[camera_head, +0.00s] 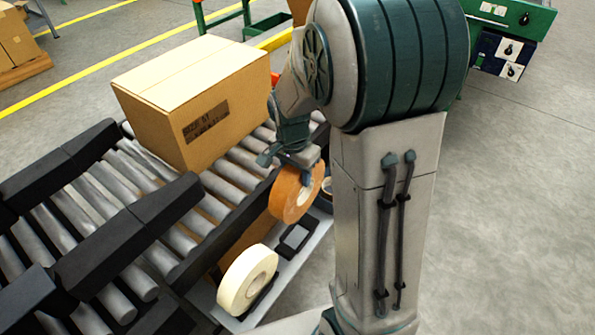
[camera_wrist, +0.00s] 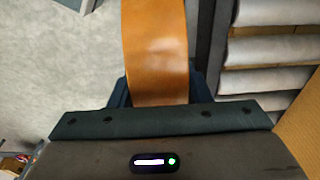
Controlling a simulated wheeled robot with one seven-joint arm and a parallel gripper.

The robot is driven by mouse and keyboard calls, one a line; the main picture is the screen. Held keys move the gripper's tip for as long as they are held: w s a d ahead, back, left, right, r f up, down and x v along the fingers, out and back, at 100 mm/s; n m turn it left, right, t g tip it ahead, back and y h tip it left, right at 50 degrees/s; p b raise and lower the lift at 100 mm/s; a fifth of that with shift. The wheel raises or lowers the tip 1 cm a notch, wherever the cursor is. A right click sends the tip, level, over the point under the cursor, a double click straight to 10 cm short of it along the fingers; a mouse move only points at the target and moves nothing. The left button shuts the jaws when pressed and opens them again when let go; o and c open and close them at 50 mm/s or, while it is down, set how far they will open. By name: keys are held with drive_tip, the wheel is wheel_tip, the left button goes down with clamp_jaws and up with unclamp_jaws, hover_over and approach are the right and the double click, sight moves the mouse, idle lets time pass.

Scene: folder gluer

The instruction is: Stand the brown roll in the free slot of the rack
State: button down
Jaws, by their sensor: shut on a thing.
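My gripper (camera_head: 298,160) is shut on the upper rim of the brown roll (camera_head: 288,197), an orange-brown tape roll held upright. In the wrist view the roll (camera_wrist: 155,50) shows edge-on between the fingers (camera_wrist: 158,95). The free slot (camera_head: 296,238) is a black frame on the grey shelf beside the conveyor. The roll hangs above and slightly beyond it in the head view; I cannot tell the exact gap. A cream roll (camera_head: 246,281) stands in the nearer slot. Another roll (camera_head: 327,187) is in the far slot, mostly hidden behind the brown roll and my arm.
A roller conveyor (camera_head: 215,208) with black side pieces runs left of the rack. A large cardboard box (camera_head: 195,100) sits on it, close to my gripper. Green machinery (camera_head: 510,20) stands at the back right. The floor (camera_head: 510,200) on the right is clear.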

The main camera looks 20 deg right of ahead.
drive_tip(key=shift+f+b, duration=3.35)
drive_tip(key=shift+f, duration=0.75)
drive_tip(key=shift+a+f, duration=0.1)
drive_tip(key=shift+f, duration=0.15)
drive_tip(key=shift+f+b, duration=1.4)
drive_tip(key=shift+f, duration=0.5)
drive_tip(key=shift+f, duration=0.15)
drive_tip(key=shift+f+b, duration=1)
drive_tip(key=shift+f, duration=0.2)
drive_tip(key=c, duration=0.7)
unclamp_jaws()
drive_tip(key=shift+c, duration=0.2)
drive_tip(key=shift+o, duration=0.3)
drive_tip(key=shift+s+f, duration=0.1)
